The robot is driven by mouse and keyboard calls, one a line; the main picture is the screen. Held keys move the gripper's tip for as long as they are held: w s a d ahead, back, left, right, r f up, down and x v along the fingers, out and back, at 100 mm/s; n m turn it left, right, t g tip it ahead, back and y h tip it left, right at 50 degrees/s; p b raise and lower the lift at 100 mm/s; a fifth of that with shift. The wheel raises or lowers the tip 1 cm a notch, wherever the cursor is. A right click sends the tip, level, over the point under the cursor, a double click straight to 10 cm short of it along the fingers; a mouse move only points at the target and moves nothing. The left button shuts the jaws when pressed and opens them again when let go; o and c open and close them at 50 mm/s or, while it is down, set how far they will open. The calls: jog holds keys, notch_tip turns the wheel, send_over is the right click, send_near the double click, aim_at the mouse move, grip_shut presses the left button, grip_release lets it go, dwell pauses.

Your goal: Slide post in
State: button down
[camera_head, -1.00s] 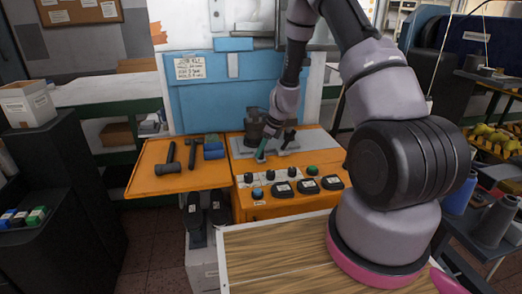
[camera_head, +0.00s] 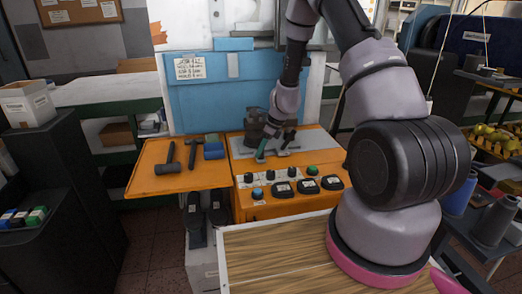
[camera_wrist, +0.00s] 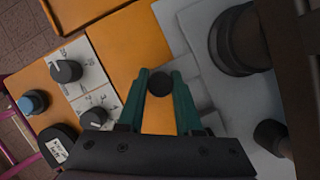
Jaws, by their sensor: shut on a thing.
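My gripper (camera_wrist: 159,92) has teal fingers, shut on a dark round post (camera_wrist: 159,84) whose top end shows between the fingertips in the wrist view. In the head view my gripper (camera_head: 262,155) is low over the front of the grey metal plate (camera_head: 238,145) on the orange machine. A large dark cylindrical part (camera_wrist: 234,40) stands on the plate, apart from the fingers, and a smaller dark upright part (camera_wrist: 270,135) stands near it. The post's lower end is hidden, so I cannot tell whether it touches or enters anything.
Knobs (camera_wrist: 66,70) and black buttons line the orange machine's front panel. A hammer (camera_head: 168,158) and a blue block (camera_head: 214,150) lie on the orange side shelf (camera_head: 150,183). A blue panel (camera_head: 205,100) rises behind the machine. A wooden top (camera_head: 270,250) lies in front.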

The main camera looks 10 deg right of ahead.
jog(key=d, duration=1.8)
jog(key=shift+d, duration=0.3)
jog(key=c, duration=0.6)
grip_release()
jog(key=shift+d, duration=0.1)
jog(key=v, duration=1)
jog(key=shift+r, duration=0.4)
